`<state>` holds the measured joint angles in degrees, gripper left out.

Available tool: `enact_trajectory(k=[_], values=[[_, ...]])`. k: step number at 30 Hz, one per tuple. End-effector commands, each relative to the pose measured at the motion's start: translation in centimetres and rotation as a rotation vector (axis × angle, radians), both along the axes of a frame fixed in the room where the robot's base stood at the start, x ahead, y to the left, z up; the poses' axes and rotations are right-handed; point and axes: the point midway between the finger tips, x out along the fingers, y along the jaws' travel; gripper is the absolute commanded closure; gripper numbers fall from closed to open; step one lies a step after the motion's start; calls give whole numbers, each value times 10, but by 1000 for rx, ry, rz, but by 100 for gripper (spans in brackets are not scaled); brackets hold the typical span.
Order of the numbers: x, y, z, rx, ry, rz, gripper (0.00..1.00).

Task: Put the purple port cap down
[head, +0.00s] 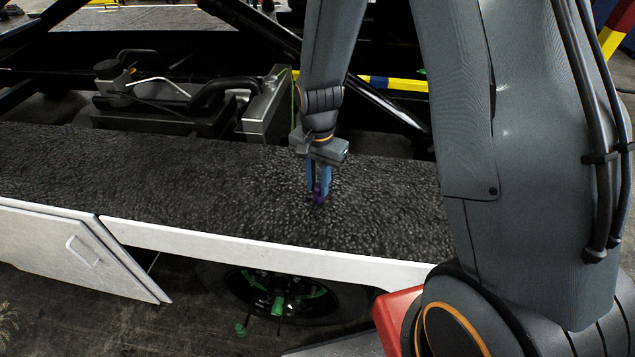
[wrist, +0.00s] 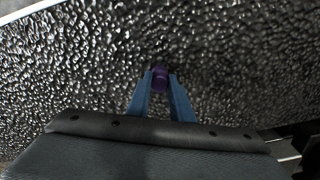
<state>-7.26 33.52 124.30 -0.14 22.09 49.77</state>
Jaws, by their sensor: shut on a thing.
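The purple port cap (wrist: 160,78) is between the two blue fingers of my gripper (wrist: 160,93) in the wrist view. In the head view the cap (head: 319,199) shows as a small purple spot at the tips of my gripper (head: 318,188). My gripper is shut on it and points down at the black, rough belt surface (head: 190,185). The cap is low over the belt; I cannot tell whether it touches it. The fingers hide part of the cap in the head view.
The belt around my gripper is bare. A white side rail (head: 240,245) with an open white panel door (head: 80,250) runs along the near edge. An engine with a metal box (head: 267,105) and dark diagonal bars stand behind the belt. A green-and-black wheel (head: 285,295) is below.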

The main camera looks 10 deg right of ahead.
Motion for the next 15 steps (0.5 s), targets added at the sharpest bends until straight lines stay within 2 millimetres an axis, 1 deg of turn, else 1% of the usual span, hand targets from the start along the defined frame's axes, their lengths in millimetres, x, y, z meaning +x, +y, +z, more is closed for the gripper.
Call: enact_trajectory(k=[1, 2, 3, 5, 15], values=[[0, 0, -2, 0, 1, 0, 100], [0, 0, -2, 0, 0, 0, 77], [0, 0, -2, 0, 0, 0, 70], [0, 0, -2, 0, 0, 0, 62], [0, 0, 1, 0, 0, 0, 62]])
